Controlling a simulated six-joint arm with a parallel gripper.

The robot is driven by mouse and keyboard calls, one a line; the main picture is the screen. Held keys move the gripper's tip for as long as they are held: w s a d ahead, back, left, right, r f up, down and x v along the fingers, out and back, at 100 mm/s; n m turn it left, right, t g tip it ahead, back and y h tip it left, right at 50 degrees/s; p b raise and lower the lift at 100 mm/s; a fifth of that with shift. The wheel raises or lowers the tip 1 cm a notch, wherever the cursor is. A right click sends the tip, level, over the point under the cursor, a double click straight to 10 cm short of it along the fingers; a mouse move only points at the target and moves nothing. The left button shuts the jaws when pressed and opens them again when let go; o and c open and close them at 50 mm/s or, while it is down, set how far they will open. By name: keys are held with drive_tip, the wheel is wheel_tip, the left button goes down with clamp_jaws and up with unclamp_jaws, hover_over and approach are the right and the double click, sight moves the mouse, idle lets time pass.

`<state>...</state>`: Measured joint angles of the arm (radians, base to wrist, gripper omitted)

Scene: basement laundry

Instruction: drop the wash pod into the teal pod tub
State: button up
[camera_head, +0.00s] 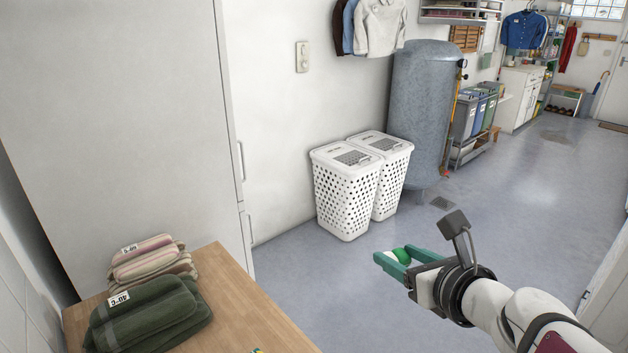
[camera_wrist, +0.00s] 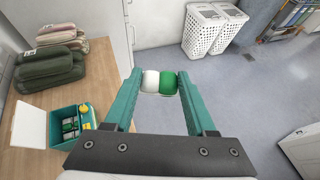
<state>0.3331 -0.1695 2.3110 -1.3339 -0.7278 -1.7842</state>
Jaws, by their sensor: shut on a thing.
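My gripper (camera_head: 392,257) is shut on the wash pod (camera_head: 402,254), holding it in the air over open floor, beyond the table's right side. In the wrist view the pod (camera_wrist: 150,82) is half white and half green, and sits between the teal fingertips of my gripper (camera_wrist: 159,84). The teal pod tub (camera_wrist: 54,128) stands on the wooden table at lower left in the wrist view, well apart from the pod. Its white lid (camera_wrist: 27,125) is swung open to the left. Green, white and dark things show in it, with yellow parts at its right side.
Folded green towels (camera_head: 150,315) and striped towels (camera_head: 150,258) lie on the wooden table (camera_head: 235,310). A tall light cabinet (camera_head: 120,110) stands behind it. Two white laundry hampers (camera_head: 345,195) and a grey tank (camera_head: 420,110) stand by the wall. The floor around my gripper is clear.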

drive_tip(key=a+f+n+g+y, duration=0.4)
drive_tip(key=a+f+n+g, duration=0.15)
drive_tip(key=a, duration=0.35)
drive_tip(key=a+f+n+g+y, duration=0.45)
drive_tip(key=a+f+n, duration=0.2)
drive_tip(key=a, duration=0.25)
drive_tip(key=shift+s+a+f+n+g+h, duration=0.25)
drive_tip(key=shift+s+a+f+n+g, duration=0.9)
drive_tip(key=shift+f, duration=1.2)
drive_tip(key=shift+s+a+f+n+g+h, duration=0.25)
drive_tip(key=shift+s+a+f+n+g, duration=0.45)
drive_tip(key=shift+s+f+n+g, duration=1.25)
drive_tip(key=shift+s+a+f+n+g+h, duration=0.25)
drive_tip(key=shift+s+a+f+n+g, duration=0.6)
drive_tip(key=shift+f, duration=1.9)
drive_tip(key=shift+w+a+m+g, duration=0.1)
drive_tip(key=shift+w+m+g, duration=0.15)
drive_tip(key=shift+w+g, duration=0.1)
drive_tip(key=o, duration=1.4)
